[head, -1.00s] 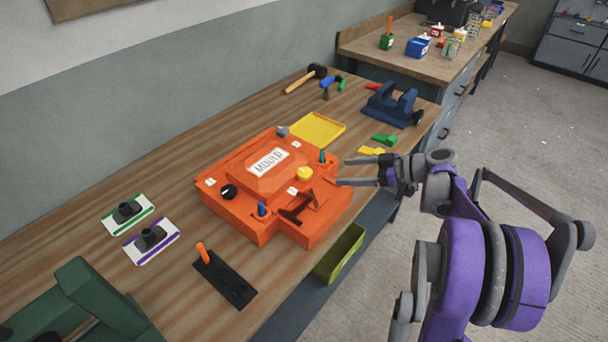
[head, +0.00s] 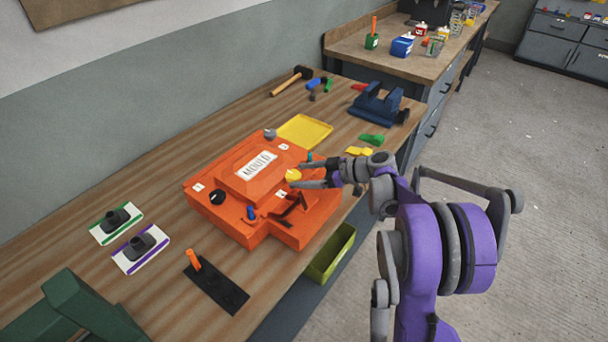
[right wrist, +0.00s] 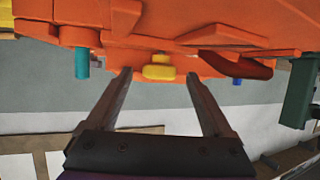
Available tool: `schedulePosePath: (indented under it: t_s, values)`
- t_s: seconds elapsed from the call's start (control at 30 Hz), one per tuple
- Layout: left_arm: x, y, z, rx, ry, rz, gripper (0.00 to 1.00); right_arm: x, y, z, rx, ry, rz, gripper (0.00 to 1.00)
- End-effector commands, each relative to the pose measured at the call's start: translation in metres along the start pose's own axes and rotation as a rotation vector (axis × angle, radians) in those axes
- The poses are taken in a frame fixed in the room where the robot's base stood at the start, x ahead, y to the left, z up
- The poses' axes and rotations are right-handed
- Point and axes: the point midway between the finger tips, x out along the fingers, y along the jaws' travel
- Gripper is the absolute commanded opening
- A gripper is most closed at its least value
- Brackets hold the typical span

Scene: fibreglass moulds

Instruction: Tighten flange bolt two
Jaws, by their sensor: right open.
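The orange mould (head: 215,180), marked MOULD, lies on the wooden bench. My right gripper (head: 296,175) is open over its right side, its fingers to either side of a yellow knob-like bolt head (head: 293,175). In the right wrist view the yellow head (right wrist: 158,68) sits between the two fingertips (right wrist: 158,74), with a gap on each side. A black knob (head: 217,198) and a grey knob (head: 269,134) sit at other corners. Small white labels lie by the corners; I cannot read their numbers. My left gripper is not seen.
A black plate with an orange handle (head: 193,259) is in front.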

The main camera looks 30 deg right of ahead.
Motion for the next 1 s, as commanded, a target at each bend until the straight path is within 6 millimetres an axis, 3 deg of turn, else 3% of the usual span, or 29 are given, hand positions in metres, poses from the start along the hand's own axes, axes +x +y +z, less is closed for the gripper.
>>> schedulePosePath:
  t_s: [0.07, 0.5, 1.0]
  values:
    - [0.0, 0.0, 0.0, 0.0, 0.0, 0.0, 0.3, -0.0002, 0.0001, 0.0001, 0.0, 0.0, 0.0, 0.8]
    - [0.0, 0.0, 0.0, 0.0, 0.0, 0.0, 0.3, -0.0005, 0.0002, 0.0, 0.0, 0.0, 0.0, 0.01]
    - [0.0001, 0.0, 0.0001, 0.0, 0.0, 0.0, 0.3, -0.0002, -0.0063, -0.0003, 0.057, 0.0, 0.141, 0.0]
